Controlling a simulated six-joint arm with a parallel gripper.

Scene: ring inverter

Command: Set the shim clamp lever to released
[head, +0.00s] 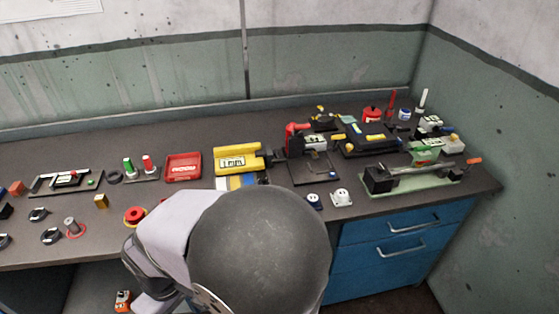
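A yellow block marked "1 mm" (237,161) lies near the middle of the bench, with a dark part at its right end. A black fixture with a red upright part (298,140) stands to the right of the block. My arm's large grey joint fills the bottom middle. My gripper is not visible.
At the right, a green-based fixture (410,182) has an orange-tipped rod. A dark and yellow device (365,138) stands behind it. A red tray (183,167), green and red posts (138,168) and several small rings are left. Blue drawers (395,245) are below the bench. Walls close the back and right.

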